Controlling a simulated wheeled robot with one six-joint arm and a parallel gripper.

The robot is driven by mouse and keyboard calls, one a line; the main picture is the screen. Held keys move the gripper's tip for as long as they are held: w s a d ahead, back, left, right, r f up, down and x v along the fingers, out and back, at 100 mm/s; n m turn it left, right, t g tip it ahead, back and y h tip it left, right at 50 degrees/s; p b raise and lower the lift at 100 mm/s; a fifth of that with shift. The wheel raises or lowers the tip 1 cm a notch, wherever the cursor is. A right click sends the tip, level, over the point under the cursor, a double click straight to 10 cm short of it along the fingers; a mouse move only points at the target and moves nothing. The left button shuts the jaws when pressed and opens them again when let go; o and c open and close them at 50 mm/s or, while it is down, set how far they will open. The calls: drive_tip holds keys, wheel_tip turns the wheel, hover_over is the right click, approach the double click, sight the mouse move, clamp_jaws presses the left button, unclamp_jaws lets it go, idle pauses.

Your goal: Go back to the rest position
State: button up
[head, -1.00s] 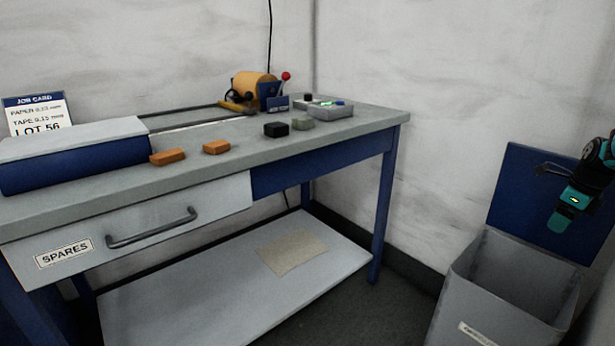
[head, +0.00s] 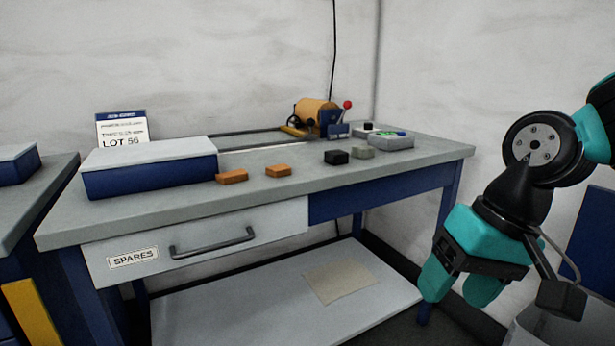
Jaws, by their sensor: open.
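My gripper (head: 462,290) hangs at the right of the head view, in front of the right end of the workbench. Its two teal fingers point down and are apart, with nothing seen between them. My arm comes in from the right edge. The gripper covers part of the bench's right leg and of the floor behind it.
The grey-topped bench (head: 400,168) carries a blue box (head: 150,180), two orange blocks (head: 232,176), a black block (head: 336,157) and a winder (head: 318,115). Its SPARES drawer (head: 200,248) is shut. A grey bin (head: 535,328) stands at the lower right.

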drive_tip(key=s+a+r+n+p, duration=0.1)
drive_tip(key=s+a+n, duration=0.15)
drive_tip(key=s, duration=0.25)
drive_tip(key=s+a+n+p, duration=0.1)
drive_tip(key=s+n, duration=0.3)
drive_tip(key=s, duration=0.1)
wheel_tip(320, 180, up, 23)
drive_tip(key=p, duration=2.2)
drive_tip(key=shift+w+f+g+p, duration=0.2)
drive_tip(key=shift+w+g+p, duration=0.1)
drive_tip(key=shift+g+p, duration=0.1)
drive_tip(key=shift+m, duration=0.25)
